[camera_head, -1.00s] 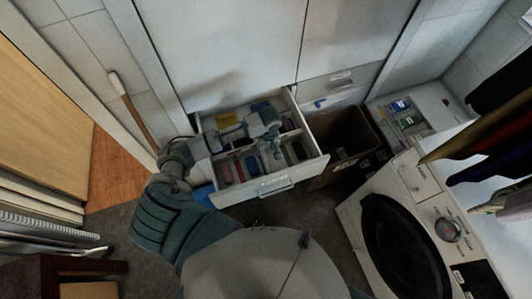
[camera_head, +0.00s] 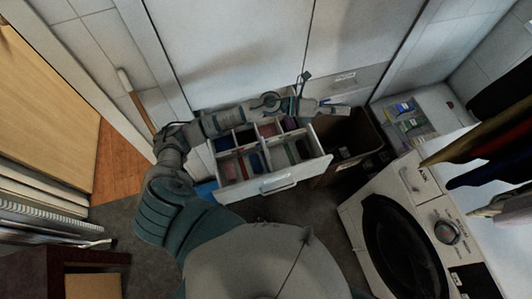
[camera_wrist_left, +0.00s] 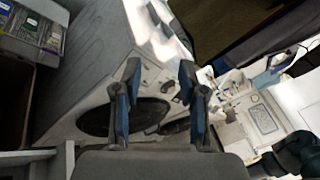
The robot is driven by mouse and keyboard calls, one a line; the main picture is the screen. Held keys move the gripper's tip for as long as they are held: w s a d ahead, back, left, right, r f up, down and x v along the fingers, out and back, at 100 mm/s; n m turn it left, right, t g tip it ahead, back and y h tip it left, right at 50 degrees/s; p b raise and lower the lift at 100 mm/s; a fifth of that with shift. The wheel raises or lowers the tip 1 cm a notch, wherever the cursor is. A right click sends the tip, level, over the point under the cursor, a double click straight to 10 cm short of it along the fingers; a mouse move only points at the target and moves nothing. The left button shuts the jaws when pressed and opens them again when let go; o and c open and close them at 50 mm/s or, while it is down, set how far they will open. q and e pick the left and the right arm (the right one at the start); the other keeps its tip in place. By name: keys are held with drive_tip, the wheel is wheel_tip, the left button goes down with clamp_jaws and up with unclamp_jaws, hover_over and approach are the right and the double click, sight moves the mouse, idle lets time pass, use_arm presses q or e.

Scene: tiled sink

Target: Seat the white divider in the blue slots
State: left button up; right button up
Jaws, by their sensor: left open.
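The pulled-out drawer (camera_head: 318,166) holds white partitions (camera_head: 262,150) that split it into several compartments. In the head view I cannot tell which partition is the loose divider, and the blue slots are too small or hidden to make out. My left gripper (camera_head: 326,95) is open and empty, past the drawer's back right corner. My left arm passes over the back of the drawer and hides part of it. In the left wrist view the two fingers of the gripper (camera_wrist_left: 158,72) stand apart with nothing between them. My right gripper is not in view.
A dark open bin (camera_head: 350,135) stands right of the drawer. A white washing machine (camera_head: 352,210) is at the lower right, with a tray of packets (camera_head: 408,118) behind it. White cabinet doors (camera_head: 240,50) rise behind the drawer. A wooden-handled stick (camera_head: 137,103) leans at the left.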

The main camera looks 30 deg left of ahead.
use_arm(q)
drive_tip(key=s+f+m+g+y, duration=0.2)
drive_tip(key=s+f+m+g, duration=0.2)
drive_tip(key=m, duration=0.4)
drive_tip(key=m+g+y, duration=0.4)
drive_tip(key=m+y, duration=1.1)
approach(267, 149)
wheel_tip(267, 149, down, 8)
drive_tip(key=shift+s+f+p, duration=0.1)
drive_tip(key=shift+f+p, duration=0.05)
drive_tip(key=shift+p, duration=0.6)
drive_tip(key=f, duration=0.5)
drive_tip(key=shift+a+f+p, duration=0.3)
drive_tip(key=shift+f, duration=0.05)
clamp_jaws()
